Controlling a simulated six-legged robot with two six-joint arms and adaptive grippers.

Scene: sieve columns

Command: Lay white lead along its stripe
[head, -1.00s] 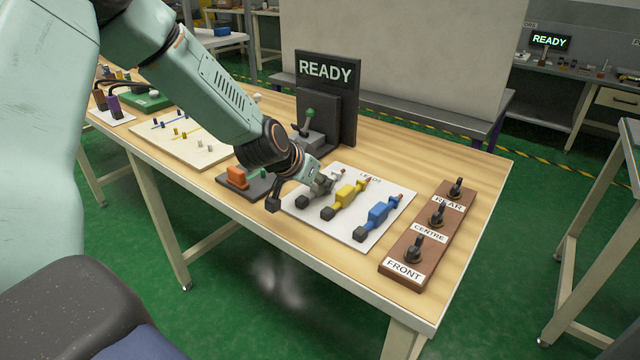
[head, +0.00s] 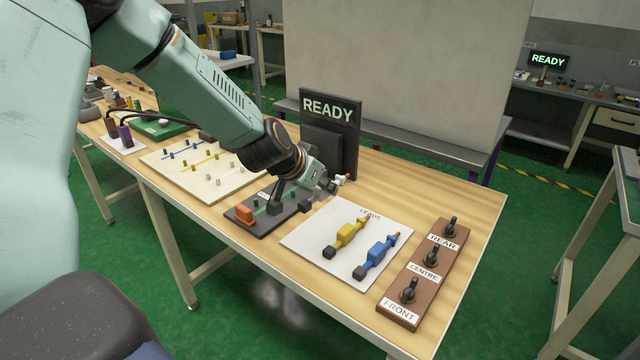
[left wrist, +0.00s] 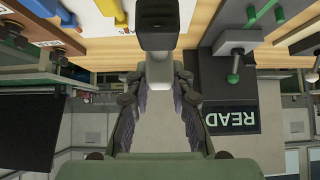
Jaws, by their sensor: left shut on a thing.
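My left gripper (head: 324,186) is shut on the white lead (left wrist: 160,72) and holds it above the table, off the leads sheet. In the left wrist view the lead's pale body sits between the fingers, with a black end block (left wrist: 158,28) toward the top. In the head view the arm hides most of it; a pale end shows right of the fingers. The cream board (head: 180,158) with blue, yellow and white pegs and stripes lies to the left. The white pegs (head: 209,180) stand near its front right edge. My right gripper is not in view.
The yellow lead (head: 346,234) and blue lead (head: 377,254) lie on the white sheet (head: 306,237). A dark plate with an orange block (head: 245,215) lies between sheet and board. The READY sign (head: 329,110) stands behind. A brown switch panel (head: 399,308) is at right.

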